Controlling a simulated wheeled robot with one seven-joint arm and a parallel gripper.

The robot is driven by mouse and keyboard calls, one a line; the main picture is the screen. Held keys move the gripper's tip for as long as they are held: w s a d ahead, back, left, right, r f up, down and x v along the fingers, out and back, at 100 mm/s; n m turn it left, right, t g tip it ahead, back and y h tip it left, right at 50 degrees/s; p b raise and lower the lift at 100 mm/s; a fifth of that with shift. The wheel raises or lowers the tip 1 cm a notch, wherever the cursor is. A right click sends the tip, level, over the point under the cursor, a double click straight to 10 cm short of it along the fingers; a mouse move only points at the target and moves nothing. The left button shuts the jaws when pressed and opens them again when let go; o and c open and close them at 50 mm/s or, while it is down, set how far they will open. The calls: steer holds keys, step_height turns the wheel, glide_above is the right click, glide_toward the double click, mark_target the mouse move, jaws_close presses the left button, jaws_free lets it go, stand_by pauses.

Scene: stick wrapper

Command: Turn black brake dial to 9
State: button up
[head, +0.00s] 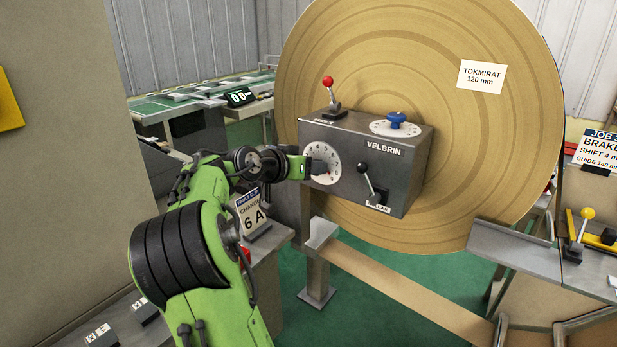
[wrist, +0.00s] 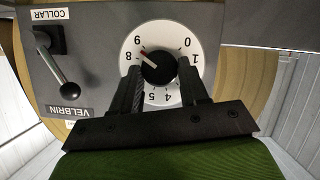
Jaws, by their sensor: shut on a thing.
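The black brake dial is a black knob (wrist: 158,68) on a round white number plate (wrist: 172,30). My gripper (wrist: 159,76) is shut on the knob, one finger on each side. The fingers hide some of the lower numbers.
A black-knobbed COLLAR lever (head: 366,178) is on the box's front. A red-knobbed lever (head: 329,96) and a blue dial (head: 396,120) stand on top. A large brown roll (head: 470,150) is behind.

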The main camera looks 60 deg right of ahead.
steer(key=shift+s+f+m+t+b, duration=0.1)
steer(key=shift+m+t+b, duration=0.2)
steer(key=shift+m+b, duration=0.4)
steer(key=o, duration=1)
steer(key=p+v, duration=0.4)
steer(key=v, duration=1.2)
steer(key=shift+s, duration=0.2)
